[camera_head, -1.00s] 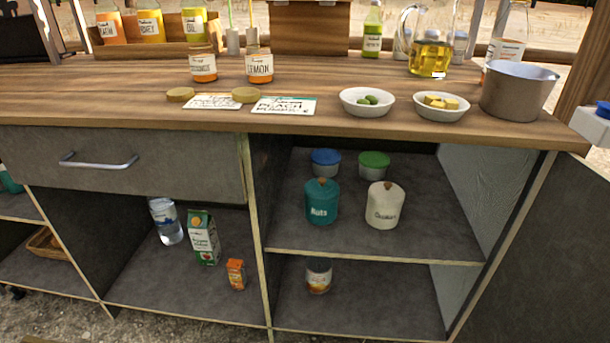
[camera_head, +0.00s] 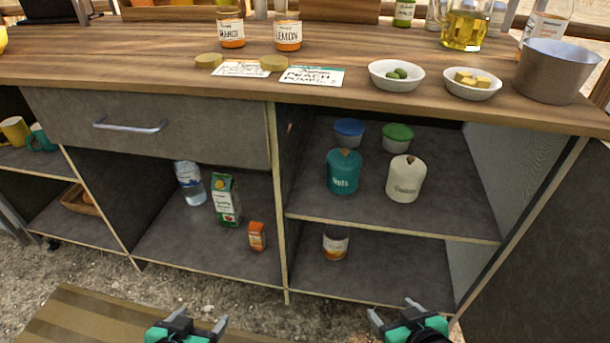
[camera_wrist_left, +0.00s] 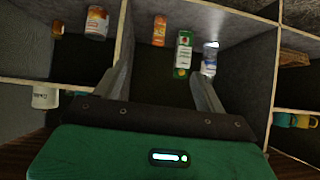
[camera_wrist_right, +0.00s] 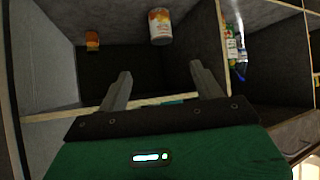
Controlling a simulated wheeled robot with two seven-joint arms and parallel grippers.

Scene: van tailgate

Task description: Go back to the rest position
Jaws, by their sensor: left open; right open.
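My left gripper (camera_head: 190,322) is at the bottom of the head view, in front of the lower shelves. It is open and empty; its spread fingers also show in the left wrist view (camera_wrist_left: 162,85). My right gripper (camera_head: 392,312) is at the bottom right of centre, below and in front of the lower right compartment. It is open and empty, and its fingers show apart in the right wrist view (camera_wrist_right: 160,88). Both grippers are clear of the cabinet and touch nothing that I can see.
The wooden counter (camera_head: 150,66) holds bowls, a pot (camera_head: 552,72), jars and cards. The shelves below hold canisters such as the teal one (camera_head: 344,172), a can (camera_head: 335,243), a carton (camera_head: 226,200) and a bottle (camera_head: 190,184). Gravel ground (camera_head: 250,315) lies in front.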

